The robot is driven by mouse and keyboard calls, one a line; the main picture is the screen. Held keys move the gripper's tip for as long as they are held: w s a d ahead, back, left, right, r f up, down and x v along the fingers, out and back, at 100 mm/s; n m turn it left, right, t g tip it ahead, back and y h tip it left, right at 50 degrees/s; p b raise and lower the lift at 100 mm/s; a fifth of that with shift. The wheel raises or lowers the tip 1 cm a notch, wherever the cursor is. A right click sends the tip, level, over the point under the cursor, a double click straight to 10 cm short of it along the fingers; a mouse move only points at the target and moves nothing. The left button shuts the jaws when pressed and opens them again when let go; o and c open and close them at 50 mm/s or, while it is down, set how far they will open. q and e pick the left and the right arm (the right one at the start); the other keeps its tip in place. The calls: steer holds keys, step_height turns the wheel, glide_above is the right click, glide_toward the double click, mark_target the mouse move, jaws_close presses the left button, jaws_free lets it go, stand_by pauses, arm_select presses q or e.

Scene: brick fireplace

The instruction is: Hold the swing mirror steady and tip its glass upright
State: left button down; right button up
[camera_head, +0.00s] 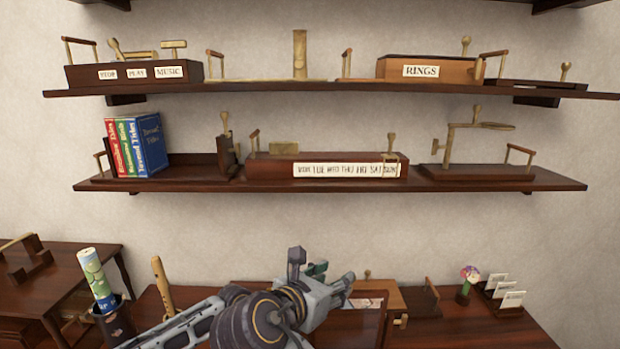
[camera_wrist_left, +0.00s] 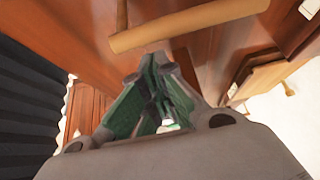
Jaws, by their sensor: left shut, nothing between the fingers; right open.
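I cannot clearly pick out the swing mirror.
Wall shelves (camera_head: 345,187) hold books, labelled boxes and brass handles. On the table are a wooden flute (camera_head: 161,281), a dark pot (camera_head: 115,322) with a rolled tube, a flower (camera_head: 468,275) and a card holder (camera_head: 508,296). The table's front right (camera_head: 480,332) is clear.

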arm_select(q)
steer(key=shift+r+p, duration=1.15)
steer(key=shift+r, duration=0.3)
steer(key=v, duration=1.2)
steer(key=shift+s+f, duration=0.1)
